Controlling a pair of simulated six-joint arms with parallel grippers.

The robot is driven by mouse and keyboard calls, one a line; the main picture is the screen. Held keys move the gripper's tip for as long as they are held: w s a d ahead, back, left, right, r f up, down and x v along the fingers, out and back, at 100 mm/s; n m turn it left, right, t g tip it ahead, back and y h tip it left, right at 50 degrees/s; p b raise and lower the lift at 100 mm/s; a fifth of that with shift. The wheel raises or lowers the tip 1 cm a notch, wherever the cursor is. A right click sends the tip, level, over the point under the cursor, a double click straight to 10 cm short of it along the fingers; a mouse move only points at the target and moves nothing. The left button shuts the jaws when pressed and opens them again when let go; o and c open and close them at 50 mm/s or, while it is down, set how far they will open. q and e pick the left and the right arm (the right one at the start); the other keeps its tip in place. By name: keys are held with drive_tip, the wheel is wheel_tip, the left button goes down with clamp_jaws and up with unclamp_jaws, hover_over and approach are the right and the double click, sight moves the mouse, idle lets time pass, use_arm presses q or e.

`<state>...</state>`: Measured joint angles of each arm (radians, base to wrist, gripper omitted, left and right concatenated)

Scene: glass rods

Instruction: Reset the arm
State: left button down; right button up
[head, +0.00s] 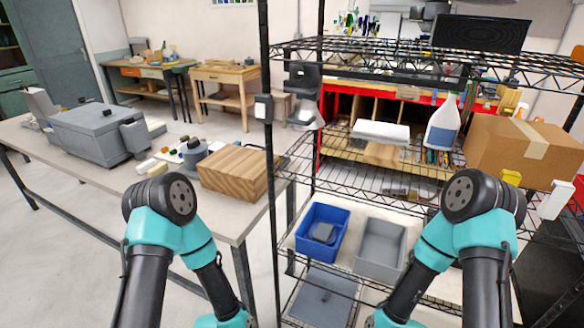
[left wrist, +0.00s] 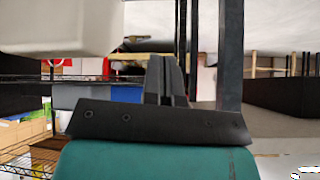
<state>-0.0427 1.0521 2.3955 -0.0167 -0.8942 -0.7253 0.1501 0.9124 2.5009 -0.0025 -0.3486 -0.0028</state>
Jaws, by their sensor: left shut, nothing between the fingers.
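My left gripper (left wrist: 166,62) shows in the left wrist view, with its two dark fingers together and nothing between them. It points toward the background, apart from any object I can make out. In the head view both of my arms are folded, with their elbows raised and their forearms running down out of the bottom of the picture. Neither gripper shows in the head view. I cannot make out any glass rods.
A table (head: 100,178) at left carries a wooden block (head: 233,171) and a grey machine (head: 93,131).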

use_arm(q)
drive_tip(key=s+a+n+g, duration=0.6)
drive_tip(key=s+n, duration=0.3)
drive_tip(key=s, duration=0.3)
drive_tip(key=shift+a+n, duration=0.3)
drive_tip(key=shift+a, duration=0.6)
